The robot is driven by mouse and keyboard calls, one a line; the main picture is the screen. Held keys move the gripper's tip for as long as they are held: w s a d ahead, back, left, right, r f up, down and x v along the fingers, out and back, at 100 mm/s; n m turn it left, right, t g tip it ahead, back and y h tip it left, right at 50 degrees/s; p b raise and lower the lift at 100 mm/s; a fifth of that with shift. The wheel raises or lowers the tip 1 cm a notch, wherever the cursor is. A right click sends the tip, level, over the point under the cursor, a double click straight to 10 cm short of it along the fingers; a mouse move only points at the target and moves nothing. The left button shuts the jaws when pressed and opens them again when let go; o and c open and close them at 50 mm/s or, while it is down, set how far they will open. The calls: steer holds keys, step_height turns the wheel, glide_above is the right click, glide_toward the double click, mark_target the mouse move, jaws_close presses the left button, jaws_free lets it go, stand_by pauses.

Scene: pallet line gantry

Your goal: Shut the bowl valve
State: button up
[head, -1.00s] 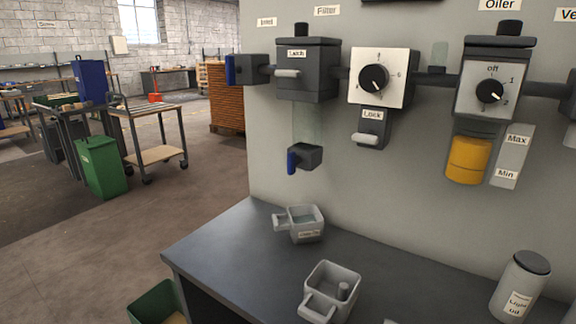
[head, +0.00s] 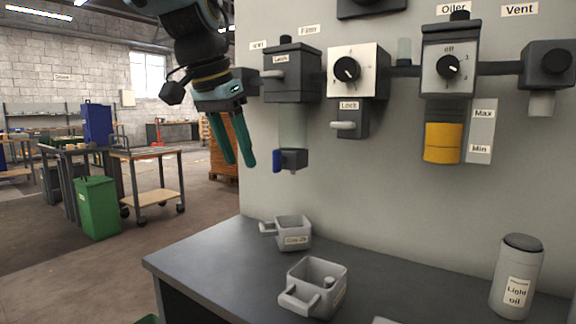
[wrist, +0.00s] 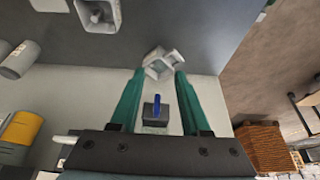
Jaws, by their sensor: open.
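The bowl valve (head: 293,160) is a small dark block with a blue lever (head: 277,161) under the clear filter bowl (head: 292,125). The lever hangs down on the block's left side. My gripper (head: 237,164) is open and empty, with teal fingers pointing down, left of the valve in the head view. In the wrist view my gripper (wrist: 158,72) shows its two fingers apart, with the valve block (wrist: 156,113) and its blue lever (wrist: 157,103) seen between them. The gap in depth is hard to judge; I see no contact.
Two grey cups, one farther (head: 293,234) and one nearer (head: 314,288), stand on the dark bench (head: 210,262) below. A light oil bottle (head: 515,277) stands at the right. The regulator (head: 357,71) and oiler (head: 448,66) are on the wall. Left of the bench is open floor.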

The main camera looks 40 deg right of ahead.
mark_target(276, 153)
steer(key=w+d, duration=0.1)
steer(key=d, duration=0.2)
steer(key=w+d+p, duration=0.1)
steer(key=d, duration=0.3)
steer(key=w+d+p, duration=0.1)
steer(key=d, duration=0.3)
steer(key=shift+x, duration=1.05)
steer(key=shift+f, duration=0.45)
jaws_close()
